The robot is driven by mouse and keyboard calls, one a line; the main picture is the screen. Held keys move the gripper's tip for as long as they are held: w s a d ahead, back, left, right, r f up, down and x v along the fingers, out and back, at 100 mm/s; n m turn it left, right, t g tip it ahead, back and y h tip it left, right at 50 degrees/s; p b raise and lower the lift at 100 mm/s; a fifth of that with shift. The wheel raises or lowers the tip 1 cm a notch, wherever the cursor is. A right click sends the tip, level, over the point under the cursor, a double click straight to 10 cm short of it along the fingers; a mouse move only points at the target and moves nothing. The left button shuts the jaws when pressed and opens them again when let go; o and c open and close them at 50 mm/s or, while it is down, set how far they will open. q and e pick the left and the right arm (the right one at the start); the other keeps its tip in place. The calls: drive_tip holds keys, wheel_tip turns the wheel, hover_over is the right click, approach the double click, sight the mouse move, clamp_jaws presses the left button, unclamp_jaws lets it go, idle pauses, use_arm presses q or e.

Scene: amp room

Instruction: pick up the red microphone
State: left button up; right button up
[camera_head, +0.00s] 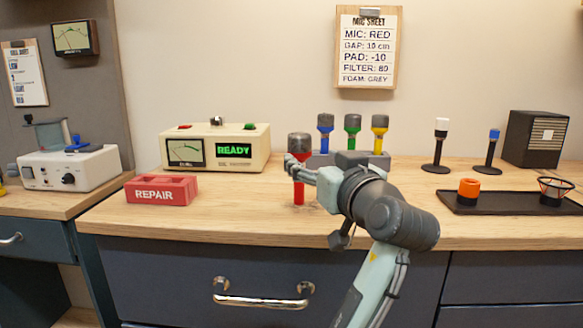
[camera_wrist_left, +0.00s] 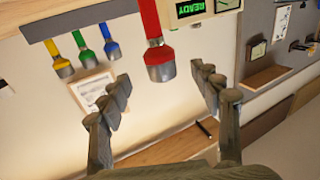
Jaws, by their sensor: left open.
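The red microphone (camera_head: 298,190) has a red handle and a dark grey mesh head. It stands upright near the counter's front, left of and before the grey rack. My left gripper (camera_head: 304,172) reaches it from the right at the height of its upper handle, and the fingers partly cover it. In the left wrist view, which is upside down, the microphone (camera_wrist_left: 149,20) shows between the two spread fingers (camera_wrist_left: 160,80). The gripper is open; whether a finger touches the microphone I cannot tell. My right gripper is not in view.
Blue, green and yellow microphones (camera_head: 352,128) stand in the grey rack (camera_head: 322,158) behind. A red REPAIR box (camera_head: 160,190) and a READY meter unit (camera_head: 215,147) stand left. A black tray (camera_head: 505,205) lies right. Bare wood lies between box and microphone.

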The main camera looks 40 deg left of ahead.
sight(300, 134)
use_arm(q)
drive_tip(key=shift+w+a+r, duration=0.1)
drive_tip(key=shift+w+a, duration=0.3)
drive_tip(key=shift+a, duration=0.15)
drive_tip(key=p+x, duration=0.1)
drive_tip(key=x, duration=0.5)
drive_tip(key=shift+w+a+p, duration=0.25)
drive_tip(key=shift+p, duration=0.05)
clamp_jaws()
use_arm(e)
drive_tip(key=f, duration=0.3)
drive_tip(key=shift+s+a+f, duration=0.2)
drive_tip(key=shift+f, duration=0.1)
use_arm(q)
drive_tip(key=shift+r, duration=0.55)
wheel_tip(300, 134, up, 3)
drive_tip(key=shift+f, duration=0.1)
drive_tip(key=s+a+r, duration=0.6)
drive_tip(key=s+r, duration=0.1)
drive_tip(key=s, duration=0.2)
drive_tip(key=shift+s+a, duration=0.3)
drive_tip(key=shift+a, duration=0.05)
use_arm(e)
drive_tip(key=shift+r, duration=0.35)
